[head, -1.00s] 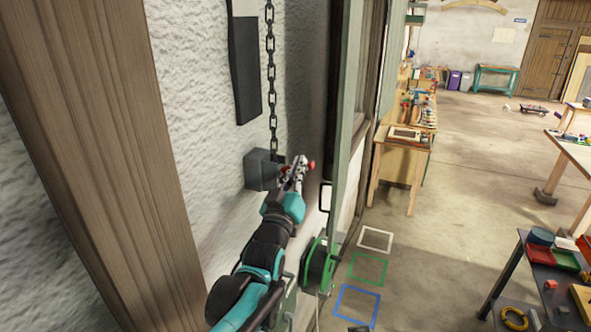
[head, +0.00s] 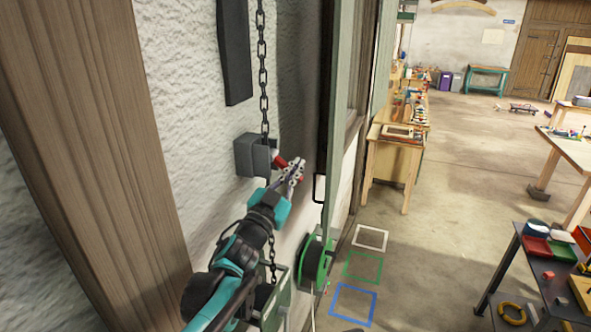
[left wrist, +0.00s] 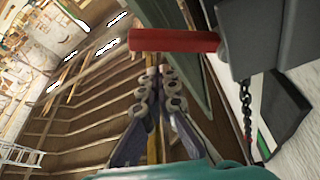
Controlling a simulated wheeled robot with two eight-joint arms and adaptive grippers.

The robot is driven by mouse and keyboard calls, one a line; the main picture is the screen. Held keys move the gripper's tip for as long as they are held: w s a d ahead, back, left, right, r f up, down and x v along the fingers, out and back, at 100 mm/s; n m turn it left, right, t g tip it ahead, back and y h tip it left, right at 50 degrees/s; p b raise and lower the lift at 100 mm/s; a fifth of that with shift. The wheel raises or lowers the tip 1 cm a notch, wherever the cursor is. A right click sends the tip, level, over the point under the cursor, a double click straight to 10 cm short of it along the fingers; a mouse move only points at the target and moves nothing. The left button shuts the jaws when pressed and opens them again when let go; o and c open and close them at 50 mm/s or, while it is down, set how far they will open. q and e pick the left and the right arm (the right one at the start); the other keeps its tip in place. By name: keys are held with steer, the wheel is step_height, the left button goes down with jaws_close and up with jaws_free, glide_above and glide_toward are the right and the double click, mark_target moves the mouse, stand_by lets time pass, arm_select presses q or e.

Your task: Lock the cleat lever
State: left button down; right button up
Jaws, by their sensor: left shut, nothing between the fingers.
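The cleat is a dark grey block (head: 251,156) on the white wall, with a chain (head: 263,85) running down to it. Its red lever (head: 280,162) sticks out to the right and slopes downward in the head view, partly hidden by my gripper. My left gripper (head: 295,168) is shut and empty, right at the lever. In the left wrist view the red lever (left wrist: 175,40) lies across, just beyond the shut fingertips (left wrist: 159,73); I cannot tell whether they touch. The grey block (left wrist: 262,35) is at upper right there. My right gripper is not in view.
A wooden post (head: 100,130) stands at the left. A green panel edge (head: 338,120) rises close to the right of my gripper. A green reel (head: 315,262) is below. Coloured floor squares (head: 363,267) and benches lie further right.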

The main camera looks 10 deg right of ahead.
arm_select(q)
step_height(320, 180, up, 4)
steer(key=d+p, duration=0.2)
steer(key=p, duration=0.1)
steer(key=b+v, duration=0.2)
steer(key=v, duration=0.9)
steer(key=shift+a+b, duration=0.2)
steer(key=shift+b, duration=0.15)
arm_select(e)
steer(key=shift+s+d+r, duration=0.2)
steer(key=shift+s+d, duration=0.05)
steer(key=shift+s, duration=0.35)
arm_select(q)
steer(key=shift+f, duration=0.1)
steer(key=shift+w, duration=0.1)
